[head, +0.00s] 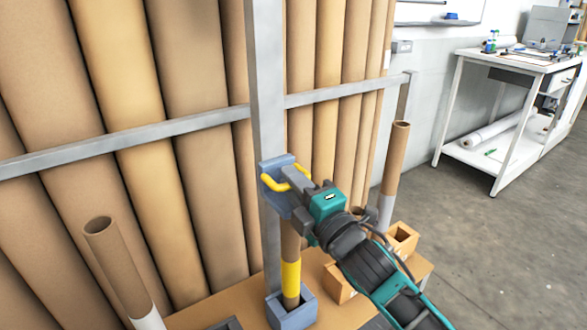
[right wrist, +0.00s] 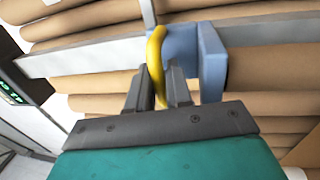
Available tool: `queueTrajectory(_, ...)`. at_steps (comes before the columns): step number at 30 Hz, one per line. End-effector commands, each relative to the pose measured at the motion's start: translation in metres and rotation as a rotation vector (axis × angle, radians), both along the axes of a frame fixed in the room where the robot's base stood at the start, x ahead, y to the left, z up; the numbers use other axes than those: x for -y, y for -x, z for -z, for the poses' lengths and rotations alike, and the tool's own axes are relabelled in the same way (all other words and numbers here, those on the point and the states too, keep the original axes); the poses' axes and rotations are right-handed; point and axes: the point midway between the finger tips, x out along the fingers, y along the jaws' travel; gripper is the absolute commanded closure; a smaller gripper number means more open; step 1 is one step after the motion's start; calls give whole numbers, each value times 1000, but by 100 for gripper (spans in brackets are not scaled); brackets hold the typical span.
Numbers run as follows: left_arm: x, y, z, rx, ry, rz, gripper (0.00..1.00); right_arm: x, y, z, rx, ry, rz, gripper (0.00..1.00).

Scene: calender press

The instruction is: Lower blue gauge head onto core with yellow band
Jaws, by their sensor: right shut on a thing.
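The blue gauge head (head: 272,170) is a grey-blue block with a yellow handle (head: 268,183). My right gripper (head: 298,183) is shut on the handle. In the right wrist view, the fingers (right wrist: 160,88) close around the yellow handle (right wrist: 155,55), beside the blue block (right wrist: 183,50). The core with the yellow band (head: 291,272) stands upright in a blue-grey square holder (head: 293,316), below the gauge head. The core's top end is hidden behind the head and gripper, so I cannot tell whether they touch. My left gripper is not in view.
A white-banded core (head: 118,262) stands at left and a grey-banded core (head: 394,160) at right. Wooden boxes (head: 340,290) sit on the brown bench top (head: 238,304). Tall brown rolls (head: 190,110) stand behind a grey metal frame (head: 264,80). Open floor (head: 480,240) lies right.

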Motion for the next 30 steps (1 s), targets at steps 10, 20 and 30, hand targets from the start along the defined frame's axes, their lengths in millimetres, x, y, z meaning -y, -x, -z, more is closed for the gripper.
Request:
queueTrajectory(10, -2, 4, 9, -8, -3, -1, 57, 0, 0, 13, -5, 3, 2, 100)
queueTrajectory(20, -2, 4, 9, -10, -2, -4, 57, 0, 0, 16, -11, 5, 3, 67)
queueTrajectory(30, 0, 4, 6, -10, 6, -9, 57, 9, 12, 18, -11, 5, 3, 64)
